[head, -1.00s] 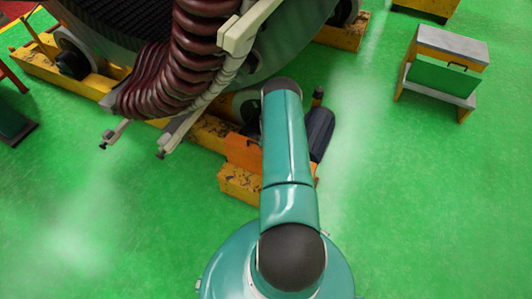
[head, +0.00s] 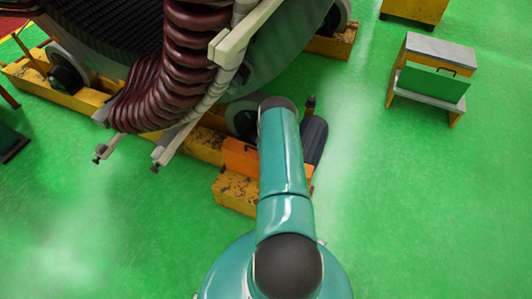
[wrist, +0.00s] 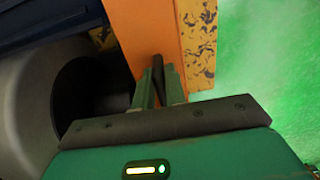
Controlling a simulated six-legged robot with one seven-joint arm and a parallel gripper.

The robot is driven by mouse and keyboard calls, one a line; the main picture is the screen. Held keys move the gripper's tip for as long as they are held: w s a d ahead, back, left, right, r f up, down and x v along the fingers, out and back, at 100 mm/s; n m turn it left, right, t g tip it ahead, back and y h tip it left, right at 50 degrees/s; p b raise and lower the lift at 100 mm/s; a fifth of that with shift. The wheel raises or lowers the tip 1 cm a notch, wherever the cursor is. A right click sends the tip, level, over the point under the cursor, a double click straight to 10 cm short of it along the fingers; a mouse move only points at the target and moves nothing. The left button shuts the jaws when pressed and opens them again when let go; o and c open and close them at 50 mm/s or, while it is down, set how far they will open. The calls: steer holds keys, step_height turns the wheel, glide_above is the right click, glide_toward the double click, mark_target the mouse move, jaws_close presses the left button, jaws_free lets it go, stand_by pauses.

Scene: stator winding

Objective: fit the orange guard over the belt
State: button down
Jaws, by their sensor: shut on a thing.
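The orange guard (head: 239,157) is a flat-faced orange piece at the yellow base of the large machine, left of my arm in the head view. In the wrist view the guard (wrist: 148,28) runs up from my gripper (wrist: 160,82). My gripper's fingers are closed around a dark handle bar on the guard. In the head view the gripper is hidden behind my arm. A dark round roller or pulley (wrist: 88,88) lies just left of the fingers. I cannot make out the belt, nor whether the guard is seated.
A scuffed yellow block (head: 235,191) stands below the guard. A dark motor-like cylinder (head: 314,138) is right of my arm. Dark red coils (head: 188,60) and pale bars hang at upper left. A small bench (head: 436,49) stands at right; the green floor between is clear.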

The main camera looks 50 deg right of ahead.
steer(key=shift+w+f, duration=0.1)
steer(key=shift+f, duration=1.15)
stand_by(1.0)
steer(key=c, duration=1.4)
jaws_free()
steer(key=shift+o, duration=0.2)
steer(key=shift+f, duration=0.1)
step_height(320, 180, up, 14)
steer(key=shift+f, duration=0.1)
